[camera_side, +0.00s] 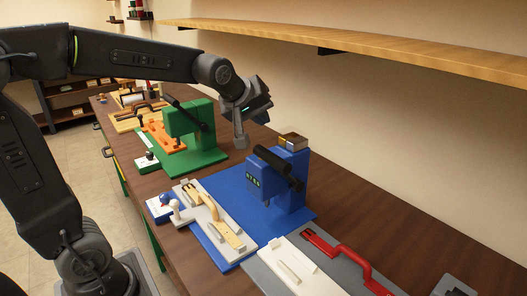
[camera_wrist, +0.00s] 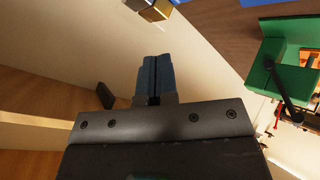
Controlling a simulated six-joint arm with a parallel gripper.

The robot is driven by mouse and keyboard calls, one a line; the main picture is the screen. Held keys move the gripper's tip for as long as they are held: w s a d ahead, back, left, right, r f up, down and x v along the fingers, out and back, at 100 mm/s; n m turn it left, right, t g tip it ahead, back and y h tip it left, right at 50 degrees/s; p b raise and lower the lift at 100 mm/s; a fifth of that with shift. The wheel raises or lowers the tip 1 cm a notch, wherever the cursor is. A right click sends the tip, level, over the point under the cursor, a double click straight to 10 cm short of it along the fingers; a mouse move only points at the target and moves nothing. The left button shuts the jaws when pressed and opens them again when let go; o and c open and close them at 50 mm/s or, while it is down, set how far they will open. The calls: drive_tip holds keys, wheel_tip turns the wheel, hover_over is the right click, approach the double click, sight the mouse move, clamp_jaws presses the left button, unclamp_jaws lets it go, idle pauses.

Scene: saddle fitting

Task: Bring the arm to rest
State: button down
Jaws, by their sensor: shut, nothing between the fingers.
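My gripper (camera_side: 241,140) is raised above the back of the bench in the side view, between the green press and the blue press. Its fingers (camera_wrist: 154,80) are closed together in the wrist view, with nothing between them. The arm is bent, with its forearm reaching across the top of the side view. The wrist view is turned and shows mostly wall beyond the fingers.
The green press (camera_side: 186,130) stands left of the gripper and the blue press (camera_side: 278,185) right of it. A wooden shelf (camera_side: 380,48) runs along the wall above. A red-handled fixture (camera_side: 345,255) lies at the front right.

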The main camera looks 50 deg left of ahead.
drive_tip(key=shift+s, duration=0.1)
idle(0.3)
drive_tip(key=s+d+f+m+g, duration=0.1)
drive_tip(key=s+d+f+m, duration=0.1)
drive_tip(key=s, duration=0.5)
drive_tip(key=s+d+f+m+g+h, duration=0.1)
drive_tip(key=s+d+f+m, duration=0.1)
drive_tip(key=s+m, duration=0.3)
drive_tip(key=s+d+f+m+g+h, duration=0.1)
drive_tip(key=s+d+f+m, duration=0.1)
drive_tip(key=s, duration=0.7)
drive_tip(key=shift+d+m, duration=0.7)
drive_tip(key=shift+m, duration=0.5)
